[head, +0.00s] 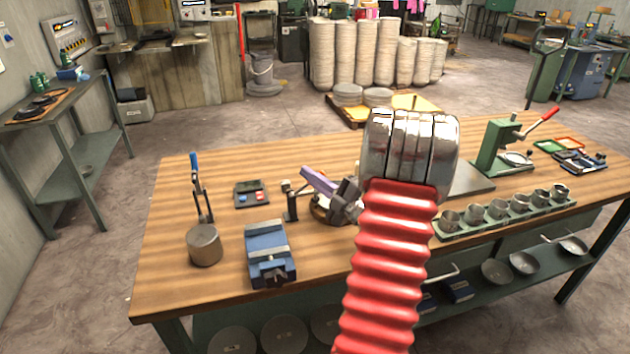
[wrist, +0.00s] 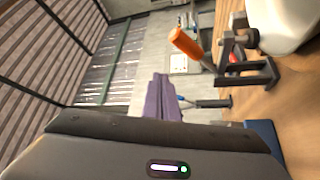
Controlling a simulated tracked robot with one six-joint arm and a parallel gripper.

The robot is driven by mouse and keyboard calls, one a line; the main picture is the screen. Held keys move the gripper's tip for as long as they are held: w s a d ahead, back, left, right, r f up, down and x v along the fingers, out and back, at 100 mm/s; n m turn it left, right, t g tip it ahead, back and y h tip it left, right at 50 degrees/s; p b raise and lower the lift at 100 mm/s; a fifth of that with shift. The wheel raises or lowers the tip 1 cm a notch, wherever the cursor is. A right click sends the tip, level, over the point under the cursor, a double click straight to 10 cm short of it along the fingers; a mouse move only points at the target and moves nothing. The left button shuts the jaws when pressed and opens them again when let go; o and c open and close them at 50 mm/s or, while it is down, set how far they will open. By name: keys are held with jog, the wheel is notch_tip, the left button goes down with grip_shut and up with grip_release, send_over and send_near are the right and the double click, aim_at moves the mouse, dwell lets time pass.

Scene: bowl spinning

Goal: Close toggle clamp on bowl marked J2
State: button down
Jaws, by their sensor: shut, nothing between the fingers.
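My gripper (head: 306,175) has purple fingers, which also show in the wrist view (wrist: 161,84). They are shut and empty, above the table left of my red arm. A toggle clamp (wrist: 238,65) with an orange handle (wrist: 186,43) is beside the fingers in the wrist view. The handle points away from the tabletop and stands apart from the fingers. In the head view a dark post (head: 291,205) stands just left of the gripper, and the orange handle cannot be made out. A pale rounded surface (wrist: 287,25), perhaps the bowl, is beside the clamp. No J2 mark is readable.
On the wooden table (head: 180,280) are a blue vise (head: 268,250), a blue-handled lever (head: 196,175) by a metal cylinder (head: 205,247), and a small dark box (head: 251,193). A cup rack (head: 515,215) and green press (head: 492,148) are at right. The front left is clear.

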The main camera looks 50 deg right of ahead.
jog(key=s+a+f, duration=0.1)
jog(key=s+f, duration=0.3)
jog(key=s, duration=0.4)
jog(key=shift+s+a+f, duration=0.35)
jog(key=shift+a+f, duration=0.05)
jog(key=shift+a, duration=0.1)
dwell(0.4)
